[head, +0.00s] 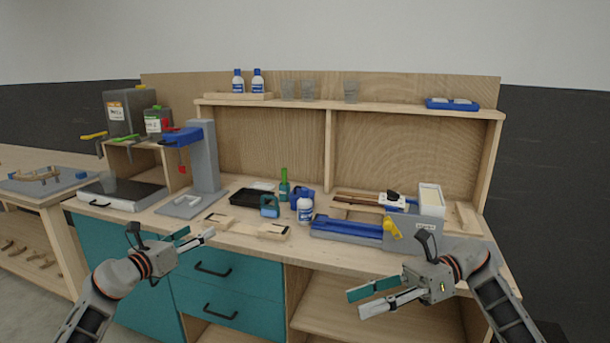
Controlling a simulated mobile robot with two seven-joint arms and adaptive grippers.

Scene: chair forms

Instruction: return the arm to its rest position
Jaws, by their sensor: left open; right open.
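My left gripper (194,238) is in front of the bench's front edge, above the teal drawers. Its two fingers are spread apart and nothing is between them. My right gripper (366,299) is lower, in front of the open shelf below the worktop. Its fingers point left, are parted and hold nothing. Both arms come in from the bottom of the head view, one at each side. Neither gripper appears to touch anything.
The wooden workbench (345,258) carries a grey and blue press (205,157), a blue-grey fixture (345,228), a white bottle (305,207) and small wooden pieces (273,231). Teal drawers (232,286) are below. A side table (72,220) stands left. Free space lies between my grippers.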

